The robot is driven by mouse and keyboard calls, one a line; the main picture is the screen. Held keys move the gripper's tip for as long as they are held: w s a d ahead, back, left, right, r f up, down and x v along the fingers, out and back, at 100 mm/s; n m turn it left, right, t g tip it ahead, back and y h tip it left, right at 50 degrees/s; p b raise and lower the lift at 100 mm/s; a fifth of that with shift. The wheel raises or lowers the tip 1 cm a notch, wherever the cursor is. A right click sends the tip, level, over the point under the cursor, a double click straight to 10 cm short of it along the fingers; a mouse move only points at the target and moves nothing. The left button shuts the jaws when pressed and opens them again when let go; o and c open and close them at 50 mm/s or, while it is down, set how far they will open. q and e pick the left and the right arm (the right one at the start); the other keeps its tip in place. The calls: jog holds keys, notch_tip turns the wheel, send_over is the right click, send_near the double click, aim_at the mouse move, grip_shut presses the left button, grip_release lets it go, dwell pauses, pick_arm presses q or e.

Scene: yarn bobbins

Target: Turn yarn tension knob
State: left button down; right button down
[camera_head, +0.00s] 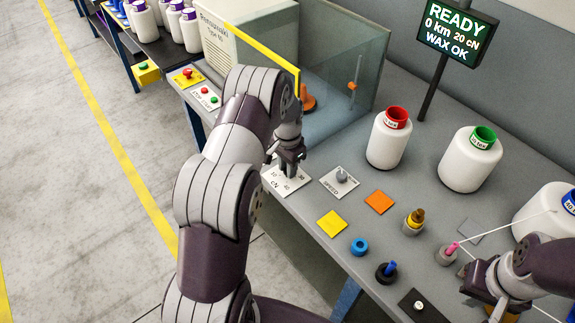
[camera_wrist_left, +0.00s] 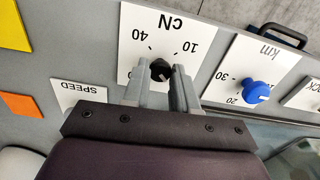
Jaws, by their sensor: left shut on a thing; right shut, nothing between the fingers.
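The tension knob (camera_wrist_left: 160,69) is a small black dial on a white plate (camera_wrist_left: 140,20) marked cN, with 10 and 40 readable in the left wrist view. My left gripper (camera_wrist_left: 161,84) has its two grey fingers on either side of the knob and is shut on it. In the head view, my left gripper (camera_head: 290,164) points down over the cN plate (camera_head: 276,187), hiding the knob. The display (camera_head: 457,30) reads READY, 0 km, 20 cN, WAX OK. My right gripper (camera_head: 484,285) is shut and empty at the lower right, its fingertips hard to make out.
A SPEED plate (camera_head: 340,181) with a grey knob sits right of the cN plate. A blue km knob (camera_wrist_left: 256,91) is on the other side. Bobbins with red (camera_head: 388,140) and green (camera_head: 468,160) tops stand behind. A glass enclosure (camera_head: 345,75) rises behind the left gripper.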

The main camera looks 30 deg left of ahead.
pick_arm(q)
jog(key=m, duration=0.4)
jog(key=shift+w+r+m, duration=0.1)
jog(key=shift+m, duration=0.2)
jog(key=m, duration=0.4)
jog(key=shift+m, duration=0.3)
jog(key=m, duration=0.4)
jog(key=shift+m, duration=2.5)
jog(key=c, duration=0.9)
grip_release()
